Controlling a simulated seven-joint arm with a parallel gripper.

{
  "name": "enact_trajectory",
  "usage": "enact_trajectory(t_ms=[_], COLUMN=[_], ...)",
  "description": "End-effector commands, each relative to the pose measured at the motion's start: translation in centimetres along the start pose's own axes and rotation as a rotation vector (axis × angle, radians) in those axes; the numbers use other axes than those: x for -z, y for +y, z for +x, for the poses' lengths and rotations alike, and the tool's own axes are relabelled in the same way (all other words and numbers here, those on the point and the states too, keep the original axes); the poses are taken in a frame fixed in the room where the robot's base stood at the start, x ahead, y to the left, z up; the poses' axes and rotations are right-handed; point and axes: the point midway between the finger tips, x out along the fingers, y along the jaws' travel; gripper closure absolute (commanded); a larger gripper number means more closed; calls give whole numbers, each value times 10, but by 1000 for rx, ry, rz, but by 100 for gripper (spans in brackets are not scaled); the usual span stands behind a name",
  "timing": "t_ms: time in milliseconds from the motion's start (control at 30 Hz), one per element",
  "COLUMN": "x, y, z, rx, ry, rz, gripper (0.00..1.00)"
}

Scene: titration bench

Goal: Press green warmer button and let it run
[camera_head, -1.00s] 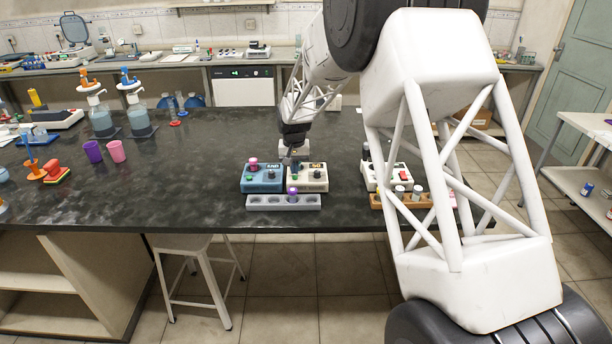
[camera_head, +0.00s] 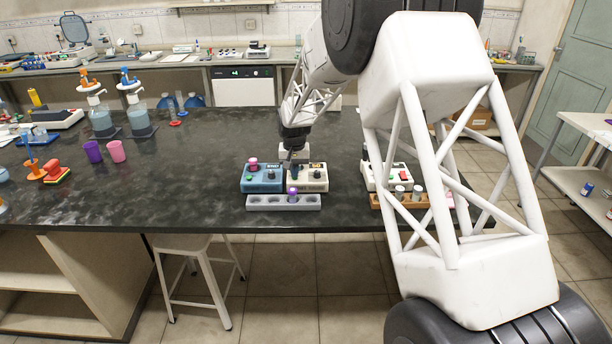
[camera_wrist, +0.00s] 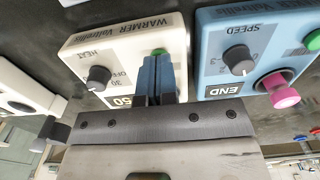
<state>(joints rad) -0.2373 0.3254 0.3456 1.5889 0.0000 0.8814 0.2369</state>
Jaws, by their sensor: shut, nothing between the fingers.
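The warmer (camera_wrist: 118,57) is a cream box with a dark heat knob (camera_wrist: 98,77) and a green button (camera_wrist: 159,51). In the head view the warmer (camera_head: 313,185) stands right of a blue box. My gripper (camera_wrist: 157,62) is shut and empty. Its blue-grey fingertips are over the green button's side of the warmer in the wrist view and cover part of the button. Whether they touch it cannot be told. The warmer's display (camera_wrist: 122,101) is partly hidden behind the gripper; "50" shows. In the head view my gripper (camera_head: 289,170) is above the gap between the boxes.
The blue box (camera_wrist: 252,40) beside the warmer has a speed knob, a pink-topped peg and a green button. A grey rack (camera_head: 262,203) holding a purple-capped item stands in front. Another cream device (camera_head: 370,178) is to the right.

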Motion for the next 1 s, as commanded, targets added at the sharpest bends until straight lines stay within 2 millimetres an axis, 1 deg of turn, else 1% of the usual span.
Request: enact_trajectory(t_ms=[300,533,667,1000], x=[0,0,0,0], y=[0,0,0,0], z=[4,3,-1,-20], rx=[0,0,0,0], ry=[0,0,0,1], rz=[0,0,0,0], gripper=[100,100,100,100])
